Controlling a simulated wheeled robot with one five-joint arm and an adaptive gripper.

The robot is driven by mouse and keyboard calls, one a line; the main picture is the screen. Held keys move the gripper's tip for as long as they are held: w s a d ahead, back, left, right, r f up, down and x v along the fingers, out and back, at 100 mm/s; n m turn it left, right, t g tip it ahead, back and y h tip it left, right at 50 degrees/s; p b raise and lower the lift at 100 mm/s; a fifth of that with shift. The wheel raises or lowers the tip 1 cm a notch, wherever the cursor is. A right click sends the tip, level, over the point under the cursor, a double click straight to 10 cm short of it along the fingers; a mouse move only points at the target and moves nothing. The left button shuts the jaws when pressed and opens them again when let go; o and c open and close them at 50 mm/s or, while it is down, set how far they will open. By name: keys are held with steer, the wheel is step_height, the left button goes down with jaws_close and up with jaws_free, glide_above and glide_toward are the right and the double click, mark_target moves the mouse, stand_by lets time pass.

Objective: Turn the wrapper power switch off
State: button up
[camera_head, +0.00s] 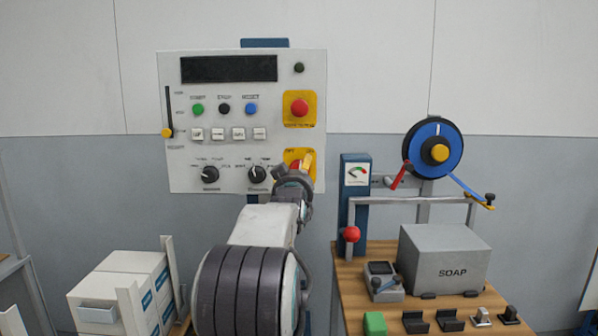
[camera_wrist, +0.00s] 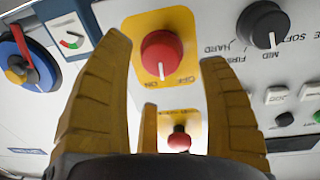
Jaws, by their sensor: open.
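The power switch is a red round knob on a yellow plate low on the right of the white control panel (camera_head: 240,130). In the head view my gripper (camera_head: 303,165) covers much of it. In the wrist view, which is turned over, the red knob (camera_wrist: 162,52) shows clearly between my gripper's (camera_wrist: 164,50) spread yellow fingers. My gripper is open and empty, facing the knob; contact is not visible.
A red mushroom button (camera_head: 299,107) on a yellow plate sits above the switch; a black dial (camera_head: 257,174) sits to its left. A wooden bench (camera_head: 375,315) with a SOAP box (camera_head: 445,260) and a blue reel (camera_head: 434,148) stand right. White cartons (camera_head: 120,290) are left.

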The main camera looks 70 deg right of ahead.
steer(key=shift+p+x, duration=0.35)
steer(key=shift+x, duration=1.45)
steer(key=c, duration=1.2)
